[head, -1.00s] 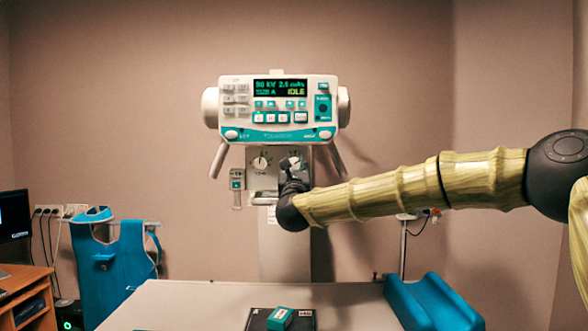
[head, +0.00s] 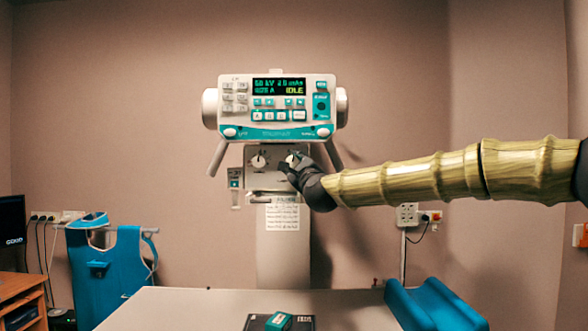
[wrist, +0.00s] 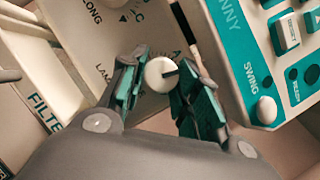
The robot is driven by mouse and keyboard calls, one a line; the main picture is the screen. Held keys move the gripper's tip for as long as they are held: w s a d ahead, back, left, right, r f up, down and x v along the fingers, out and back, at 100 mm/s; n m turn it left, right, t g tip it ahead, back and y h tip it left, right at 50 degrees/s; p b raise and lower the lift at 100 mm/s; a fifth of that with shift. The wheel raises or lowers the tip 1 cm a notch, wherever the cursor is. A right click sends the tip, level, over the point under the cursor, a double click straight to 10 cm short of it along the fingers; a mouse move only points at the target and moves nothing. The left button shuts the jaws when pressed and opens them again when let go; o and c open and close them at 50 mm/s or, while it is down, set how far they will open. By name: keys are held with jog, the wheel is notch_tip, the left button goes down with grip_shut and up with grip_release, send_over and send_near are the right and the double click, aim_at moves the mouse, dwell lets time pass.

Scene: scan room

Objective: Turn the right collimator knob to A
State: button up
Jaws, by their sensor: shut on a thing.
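The right collimator knob (wrist: 160,75) is small, round and white, with a dark mark at the right of its face in the wrist view. A partly hidden letter A is printed just above and right of it there. My gripper (wrist: 157,80) is shut on this knob, one teal-padded finger on each side. In the head view the knob (head: 294,158) sits on the grey collimator panel (head: 273,176), and my gripper (head: 289,168) reaches it from the lower right. The fingers hide part of the scale around it.
The left knob (head: 258,161) sits beside it on the same panel. The white and teal console (head: 277,107) hangs just above, with two handles below it. A blue apron (head: 105,262) hangs at left.

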jog(key=n, duration=0.2)
jog(key=n+g+p, duration=0.1)
jog(key=n, duration=0.1)
jog(key=shift+d+r+y, duration=0.1)
jog(key=shift+r+y, duration=0.15)
jog(key=shift+y, duration=0.05)
jog(key=shift+n+g+p, duration=0.65)
jog(key=shift+n+g, duration=0.05)
jog(key=shift+n, duration=0.7)
jog(key=shift+f, duration=0.1)
jog(key=o, duration=1)
jog(key=shift+s, duration=0.1)
jog(key=v, duration=1.2)
jog(key=shift+d, duration=0.15)
